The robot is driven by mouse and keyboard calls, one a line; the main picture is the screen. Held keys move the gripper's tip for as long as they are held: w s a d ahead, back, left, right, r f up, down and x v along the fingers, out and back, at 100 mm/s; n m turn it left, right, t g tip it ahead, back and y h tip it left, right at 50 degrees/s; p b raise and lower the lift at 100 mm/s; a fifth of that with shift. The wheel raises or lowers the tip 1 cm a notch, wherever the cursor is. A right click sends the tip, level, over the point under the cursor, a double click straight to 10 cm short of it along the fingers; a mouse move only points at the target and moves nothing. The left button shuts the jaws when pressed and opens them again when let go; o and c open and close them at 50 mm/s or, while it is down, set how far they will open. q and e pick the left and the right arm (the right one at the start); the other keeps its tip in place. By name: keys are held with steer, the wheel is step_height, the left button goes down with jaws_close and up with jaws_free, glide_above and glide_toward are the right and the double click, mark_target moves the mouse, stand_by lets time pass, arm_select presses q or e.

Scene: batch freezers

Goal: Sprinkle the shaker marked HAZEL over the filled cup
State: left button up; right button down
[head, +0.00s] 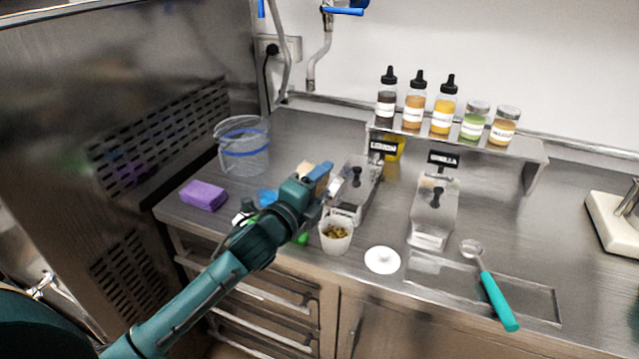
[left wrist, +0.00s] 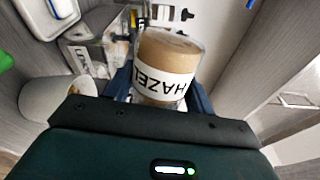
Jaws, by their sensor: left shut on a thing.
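My left gripper (head: 318,184) is shut on the shaker marked HAZEL (left wrist: 166,68), which has tan contents and a white label that reads upside down in the left wrist view. In the head view the shaker is mostly hidden by the gripper; a tan patch of it (head: 308,168) seems to show. The white cup (head: 336,241) stands near the counter's front edge, with brownish bits visible in its top. The gripper is above and slightly left of the cup. The cup also shows at the left of the left wrist view (left wrist: 52,100). My right gripper is not in view.
Two steel bins (head: 357,190) (head: 433,212) stand behind and right of the cup. A white lid (head: 382,260) and a teal-handled scoop (head: 490,285) lie to the right. A rack (head: 460,142) holds bottles and shakers. A purple sponge (head: 203,195) and clear tub (head: 243,145) are left.

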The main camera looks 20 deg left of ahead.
arm_select(q)
steer(key=shift+r+n+p, duration=1)
steer(key=shift+n+p, duration=0.3)
steer(key=shift+n, duration=0.2)
steer(key=shift+r+n, duration=0.2)
steer(key=shift+n, duration=0.3)
steer(key=shift+r+n, duration=0.7)
steer(key=shift+n, duration=0.35)
steer(key=shift+r+n, duration=0.7)
steer(key=shift+n, duration=0.35)
steer(key=shift+r+n, duration=0.1)
steer(key=shift+n, duration=0.2)
steer(key=shift+r, duration=0.1)
step_height(320, 180, up, 2)
steer(key=n, duration=0.4)
steer(key=shift+r, duration=0.15)
steer(key=shift+n, duration=0.3)
